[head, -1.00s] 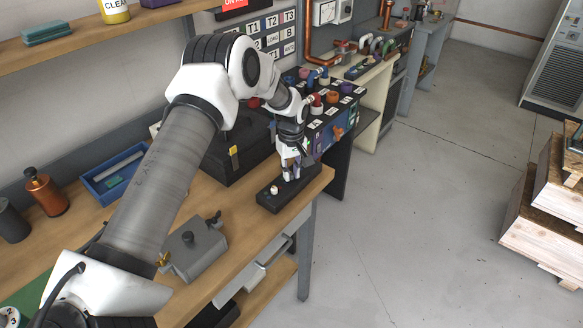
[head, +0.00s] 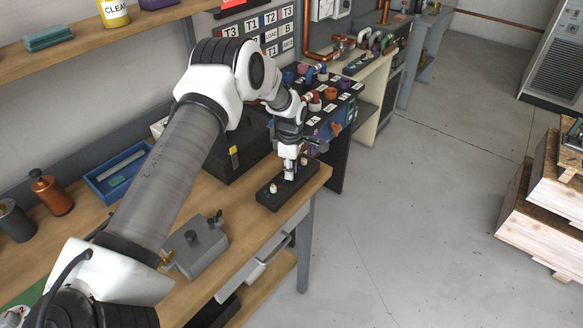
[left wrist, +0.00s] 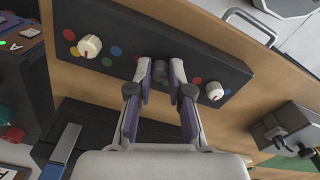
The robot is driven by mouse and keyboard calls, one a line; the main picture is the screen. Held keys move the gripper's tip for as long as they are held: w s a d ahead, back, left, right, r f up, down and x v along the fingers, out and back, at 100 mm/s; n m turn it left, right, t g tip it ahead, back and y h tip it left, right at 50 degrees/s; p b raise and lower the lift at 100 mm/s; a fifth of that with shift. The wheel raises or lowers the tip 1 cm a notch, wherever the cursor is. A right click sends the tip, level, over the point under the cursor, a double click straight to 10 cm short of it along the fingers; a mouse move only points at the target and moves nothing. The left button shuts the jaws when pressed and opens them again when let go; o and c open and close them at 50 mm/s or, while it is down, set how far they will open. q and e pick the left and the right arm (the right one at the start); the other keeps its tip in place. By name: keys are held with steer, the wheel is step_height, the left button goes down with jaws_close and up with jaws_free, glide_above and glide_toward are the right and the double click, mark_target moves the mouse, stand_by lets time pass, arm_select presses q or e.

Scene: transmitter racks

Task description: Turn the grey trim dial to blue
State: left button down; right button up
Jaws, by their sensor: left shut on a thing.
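A black dial box (head: 268,201) lies near the front edge of the wooden bench. In the left wrist view the box (left wrist: 230,72) carries the grey trim dial (left wrist: 160,71) in its middle, with a cream dial (left wrist: 90,46) to the left and another cream dial (left wrist: 214,91) to the right. Small coloured dots surround the dials. My left gripper (head: 289,176) points down at the box, and in the left wrist view its fingers (left wrist: 161,75) stand on both sides of the grey dial, shut on it. The fingers partly hide the dial and its dots; I cannot tell which colour it points to. My right gripper is out of view.
A grey box with a knob (head: 195,248) stands on the bench left of the dial box. A black case (head: 236,155) stands behind. A blue tray (head: 118,177) and an orange canister (head: 52,196) are farther left. The floor (head: 400,220) to the right is clear.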

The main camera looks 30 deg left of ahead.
arm_select(q)
steer(key=shift+a+f+n, duration=0.1)
steer(key=shift+f+n, duration=0.05)
steer(key=shift+n, duration=0.25)
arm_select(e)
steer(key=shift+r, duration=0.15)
arm_select(q)
steer(key=c, duration=1.2)
jaws_free()
steer(key=shift+s, duration=0.1)
steer(key=shift+o, duration=0.6)
steer(key=shift+a+f, duration=0.1)
steer(key=shift+a, duration=0.25)
step_height(320, 180, up, 12)
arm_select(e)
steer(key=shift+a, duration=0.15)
arm_select(q)
steer(key=shift+f, duration=0.1)
